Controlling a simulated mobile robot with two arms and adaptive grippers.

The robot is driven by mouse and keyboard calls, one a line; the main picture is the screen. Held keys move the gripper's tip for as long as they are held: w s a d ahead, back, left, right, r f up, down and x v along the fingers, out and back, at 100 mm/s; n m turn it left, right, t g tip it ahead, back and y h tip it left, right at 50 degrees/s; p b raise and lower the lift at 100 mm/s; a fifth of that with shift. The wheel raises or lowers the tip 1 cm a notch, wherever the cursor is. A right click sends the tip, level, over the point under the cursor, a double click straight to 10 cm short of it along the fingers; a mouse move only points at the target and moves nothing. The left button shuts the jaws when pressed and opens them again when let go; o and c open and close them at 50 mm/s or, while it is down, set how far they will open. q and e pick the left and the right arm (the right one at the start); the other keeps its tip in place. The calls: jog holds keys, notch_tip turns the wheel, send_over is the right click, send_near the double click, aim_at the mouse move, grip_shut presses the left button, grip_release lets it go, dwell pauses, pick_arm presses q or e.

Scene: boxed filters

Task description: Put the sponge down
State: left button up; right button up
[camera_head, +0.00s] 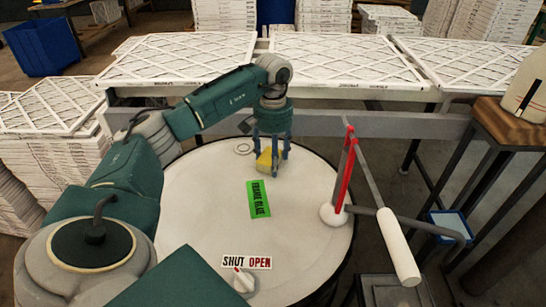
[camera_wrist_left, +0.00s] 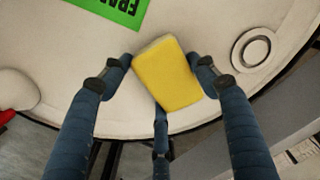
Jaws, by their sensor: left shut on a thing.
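A yellow sponge (camera_head: 265,161) is between the fingers of my left gripper (camera_head: 271,155), over the far part of the white round drum top (camera_head: 205,205). In the left wrist view the sponge (camera_wrist_left: 167,74) sits tilted between the blue fingers of my left gripper (camera_wrist_left: 163,75), which are shut on it. Whether the sponge touches the drum top is hard to tell. My right gripper is not in view.
A green label (camera_head: 259,200) and a "SHUT OPEN" label with a knob (camera_head: 243,280) are on the drum top. A red-and-white lever (camera_head: 345,180) stands at its right edge. White filters (camera_head: 180,57) lie on tables behind. A wooden stool (camera_head: 508,122) is at right.

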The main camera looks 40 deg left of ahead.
pick_arm(q)
jog(key=shift+f, duration=0.1)
jog(key=o, duration=1)
notch_tip(320, 180, up, 12)
jog(key=shift+b, duration=0.45)
